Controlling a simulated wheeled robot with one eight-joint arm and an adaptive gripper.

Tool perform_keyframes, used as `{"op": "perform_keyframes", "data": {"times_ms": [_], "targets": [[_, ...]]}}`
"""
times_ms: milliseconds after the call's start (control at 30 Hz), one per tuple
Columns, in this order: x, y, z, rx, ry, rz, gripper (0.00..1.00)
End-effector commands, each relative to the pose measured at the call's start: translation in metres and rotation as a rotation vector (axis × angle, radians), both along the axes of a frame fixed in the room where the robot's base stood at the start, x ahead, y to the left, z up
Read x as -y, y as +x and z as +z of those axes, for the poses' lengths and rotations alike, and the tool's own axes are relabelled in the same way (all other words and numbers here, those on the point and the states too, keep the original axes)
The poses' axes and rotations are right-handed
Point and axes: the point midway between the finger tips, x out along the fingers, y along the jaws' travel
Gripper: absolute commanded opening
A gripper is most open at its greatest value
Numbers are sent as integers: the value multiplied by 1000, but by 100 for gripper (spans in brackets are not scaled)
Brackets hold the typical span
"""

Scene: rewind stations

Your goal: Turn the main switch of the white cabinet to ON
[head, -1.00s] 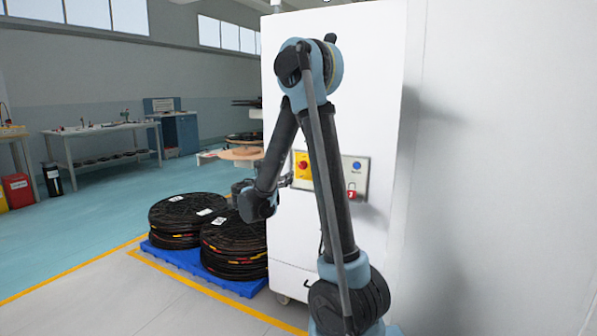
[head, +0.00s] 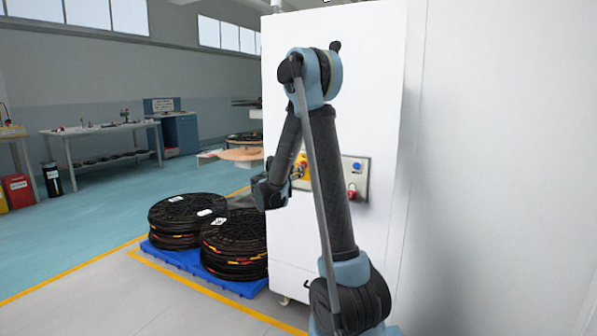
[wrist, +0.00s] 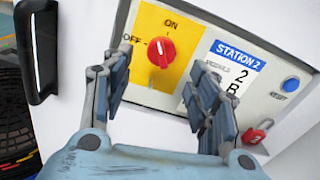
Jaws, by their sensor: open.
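The white cabinet (head: 340,75) stands in front of me, with its grey switch panel partly behind my arm in the head view. In the wrist view the main switch (wrist: 161,52) is a red knob on a yellow plate (wrist: 185,18) marked ON at the top and OFF at the left. A short white mark shows on the knob; I cannot tell surely which label it points to. My gripper (wrist: 160,66) is open, its fingers on either side of the knob in the picture and apart from it. Any contact is not visible.
Right of the plate are a "STATION 2" label (wrist: 235,62), a blue reset button (wrist: 290,84) and a red padlock-like piece (wrist: 257,133). A black handle (wrist: 38,50) is at the left. Cable reels (head: 232,245) on a blue pallet (head: 190,262) stand left of the cabinet.

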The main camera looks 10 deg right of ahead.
Motion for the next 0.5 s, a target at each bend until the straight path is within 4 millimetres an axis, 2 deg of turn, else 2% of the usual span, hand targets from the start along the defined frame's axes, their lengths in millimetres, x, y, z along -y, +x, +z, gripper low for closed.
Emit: {"op": "perform_keyframes", "data": {"times_ms": [233,500], "targets": [[25,33,0,0,0,-2,54],[36,49,0,0,0,-1,54]]}}
